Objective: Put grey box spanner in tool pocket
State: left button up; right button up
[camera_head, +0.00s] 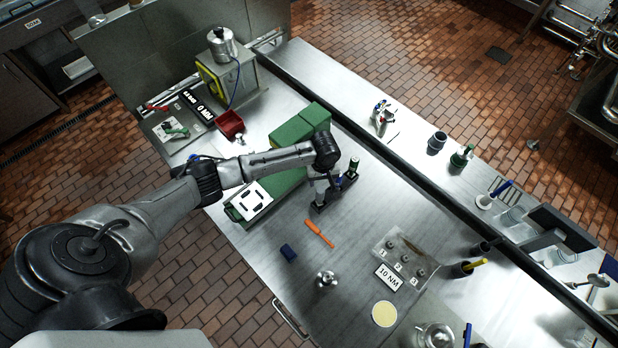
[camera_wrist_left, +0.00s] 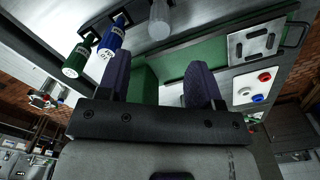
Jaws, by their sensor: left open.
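A grey cylinder (camera_wrist_left: 160,20), which looks like the grey box spanner, shows at the top of the left wrist view. It stands beside the blue-handled tool (camera_wrist_left: 111,40) and the green-handled tool (camera_wrist_left: 76,60) along a dark rack. The rack (camera_head: 320,209) is on the bench in the head view, with a green-topped tool (camera_head: 354,164) at its far end. My left gripper (camera_wrist_left: 160,72) is open and empty, its two dark fingers spread, with the cylinder beyond them. In the head view my wrist partly hides the rack. I cannot tell for certain which thing is the tool pocket.
A green toolbox (camera_head: 299,126) and a white slotted plate (camera_head: 249,200) lie left of the rack. An orange tool (camera_head: 319,233), a blue block (camera_head: 288,252) and a metal pot (camera_head: 326,279) are in front.

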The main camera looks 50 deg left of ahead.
pick_arm(q)
jog(key=s+d+m+t+h, duration=0.2)
jog(key=s+d+m, duration=0.7)
jog(key=s+d, duration=0.6)
jog(key=s+a+r+m+y, duration=0.1)
jog(key=s+a+r+m, duration=0.1)
jog(key=s+r, duration=0.2)
jog(key=s+a+r+m+t, duration=0.1)
jog(key=s+a+r+m, duration=0.1)
jog(key=s, duration=0.8)
notch_tip(320, 180, up, 2)
jog(key=shift+a+r+t+y, duration=0.1)
jog(key=shift+a+t+y, duration=0.25)
jog(key=shift+a, duration=0.2)
